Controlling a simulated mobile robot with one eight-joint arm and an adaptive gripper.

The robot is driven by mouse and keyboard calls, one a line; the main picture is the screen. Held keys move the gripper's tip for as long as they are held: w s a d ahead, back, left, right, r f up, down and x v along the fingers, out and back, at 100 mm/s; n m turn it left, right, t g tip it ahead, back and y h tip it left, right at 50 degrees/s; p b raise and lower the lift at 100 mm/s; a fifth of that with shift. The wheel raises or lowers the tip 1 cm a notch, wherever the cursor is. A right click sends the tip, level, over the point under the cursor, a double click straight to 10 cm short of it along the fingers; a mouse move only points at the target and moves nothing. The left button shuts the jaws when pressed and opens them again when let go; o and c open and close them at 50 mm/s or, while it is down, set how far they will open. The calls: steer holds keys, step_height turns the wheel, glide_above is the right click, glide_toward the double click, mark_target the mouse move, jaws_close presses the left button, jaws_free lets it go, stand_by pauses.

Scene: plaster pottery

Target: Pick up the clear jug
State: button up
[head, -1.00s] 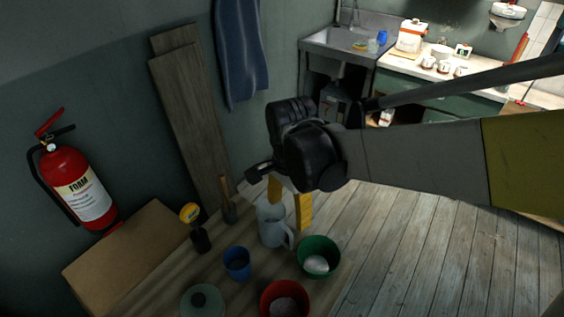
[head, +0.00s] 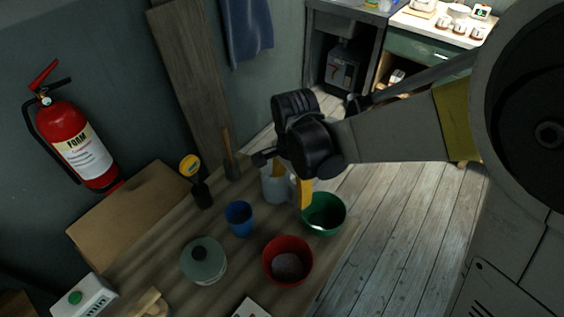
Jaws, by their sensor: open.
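The clear jug (head: 275,189), greyish and see-through, stands upright on the wooden table, near its far end. My gripper (head: 291,184) points down at the jug, with its yellow fingers apart. One finger shows at the jug's upper part and the other on its right side, in front of the green bowl. The gripper body hides the jug's top. I cannot tell whether the fingers touch the jug.
A green bowl (head: 325,215) stands close right of the jug. A dark bottle (head: 202,195) and a brush (head: 230,160) are at left. Floor (head: 395,215) is open at right.

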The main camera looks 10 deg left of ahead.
steer(key=shift+r, duration=0.1)
steer(key=c, duration=1.5)
